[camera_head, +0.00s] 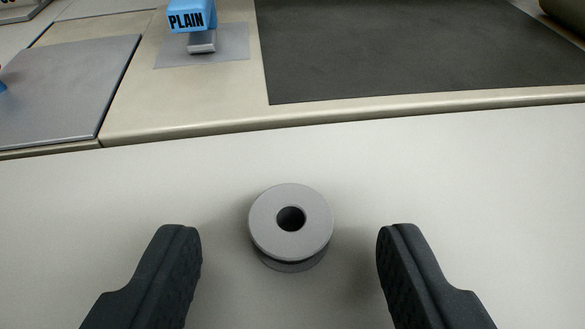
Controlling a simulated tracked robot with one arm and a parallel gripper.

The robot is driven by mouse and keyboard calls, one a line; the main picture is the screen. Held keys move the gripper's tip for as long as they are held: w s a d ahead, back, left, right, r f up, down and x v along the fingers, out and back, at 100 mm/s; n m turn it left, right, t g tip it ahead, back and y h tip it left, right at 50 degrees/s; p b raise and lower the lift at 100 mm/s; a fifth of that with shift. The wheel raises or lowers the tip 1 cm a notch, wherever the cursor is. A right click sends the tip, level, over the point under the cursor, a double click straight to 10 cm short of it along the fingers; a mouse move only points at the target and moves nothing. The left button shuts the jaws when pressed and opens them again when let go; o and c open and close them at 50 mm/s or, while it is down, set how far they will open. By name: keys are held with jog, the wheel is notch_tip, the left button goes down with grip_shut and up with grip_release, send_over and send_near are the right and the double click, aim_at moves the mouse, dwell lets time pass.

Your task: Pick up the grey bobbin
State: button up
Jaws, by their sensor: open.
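The grey bobbin (268,222) stands upright on a pale surface, its round top flange with a dark centre hole facing up. My gripper (289,232) is open, with one dark finger to the left of the bobbin and the other to the right. There is a clear gap between the bobbin and each finger. Nothing is held, and the bobbin is fully visible.
Beyond the pale surface (480,170) runs a beige worktop edge. On it are a dark mat (410,45), a grey plate (65,85) at left and a blue block marked PLAIN (190,15) on a grey stand. The pale surface around the bobbin is clear.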

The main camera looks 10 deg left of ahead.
jog(key=shift+w+f, duration=0.2)
jog(key=shift+w, duration=0.3)
jog(key=c, duration=1)
jog(key=shift+c, duration=0.3)
jog(key=shift+r, duration=0.1)
